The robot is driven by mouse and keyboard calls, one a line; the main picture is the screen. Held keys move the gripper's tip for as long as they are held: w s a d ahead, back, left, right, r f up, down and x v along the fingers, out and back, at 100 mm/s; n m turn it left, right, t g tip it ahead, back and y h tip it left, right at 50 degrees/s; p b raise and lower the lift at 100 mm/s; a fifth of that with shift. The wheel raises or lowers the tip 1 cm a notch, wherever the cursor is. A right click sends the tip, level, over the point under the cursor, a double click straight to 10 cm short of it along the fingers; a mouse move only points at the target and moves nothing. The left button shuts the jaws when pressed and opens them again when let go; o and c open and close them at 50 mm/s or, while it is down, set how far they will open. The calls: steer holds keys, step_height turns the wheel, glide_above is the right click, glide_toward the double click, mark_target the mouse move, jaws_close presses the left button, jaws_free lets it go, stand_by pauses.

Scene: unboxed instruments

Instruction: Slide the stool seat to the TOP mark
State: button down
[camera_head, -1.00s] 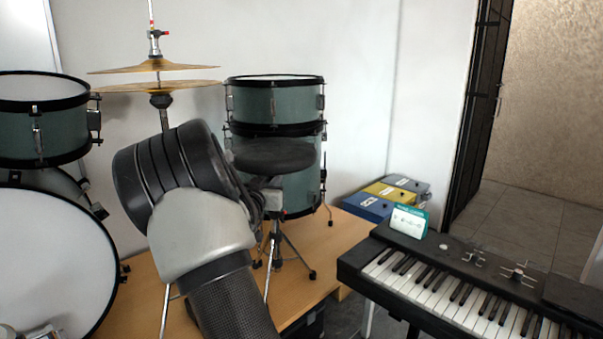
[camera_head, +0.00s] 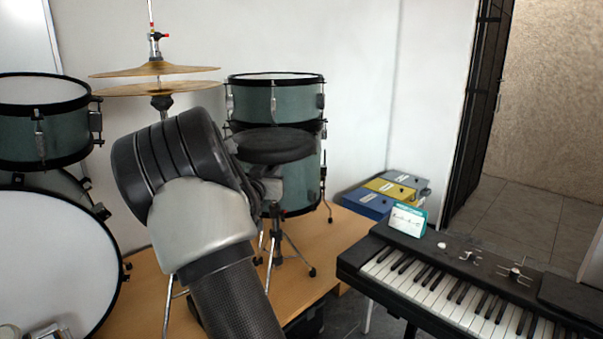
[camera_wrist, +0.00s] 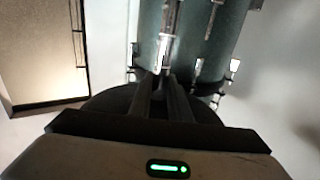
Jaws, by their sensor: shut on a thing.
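The stool seat (camera_head: 275,146) is a dark round pad on a tripod stand (camera_head: 277,240), in front of the drums in the head view. It is level and stands above the wooden platform. In the wrist view the dark seat (camera_wrist: 108,104) shows behind and beside the fingers. My gripper (camera_wrist: 164,80) has its fingers close together, shut on the stool seat. The exact contact is hard to see. In the head view my arm hides most of the gripper and part of the stand. I cannot make out the TOP mark.
A green drum (camera_head: 275,100) stands close behind the seat, with cymbals (camera_head: 155,88) and more drums at left. A keyboard (camera_head: 450,280) with a small card (camera_head: 407,219) is at right. Coloured boxes (camera_head: 390,191) lie by the wall. The wooden platform (camera_head: 325,245) has free room right of the stand.

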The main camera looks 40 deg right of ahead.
steer(key=shift+r+p, duration=0.7)
steer(key=shift+r, duration=0.9)
steer(key=c, duration=1.6)
jaws_free()
steer(key=shift+o, duration=0.2)
steer(key=shift+f, duration=0.2)
steer(key=shift+f, duration=0.15)
steer(key=shift+s+a, duration=0.1)
steer(key=shift+a, duration=0.1)
steer(key=v, duration=0.9)
steer(key=shift+s+a+p, duration=0.2)
steer(key=shift+p, duration=0.2)
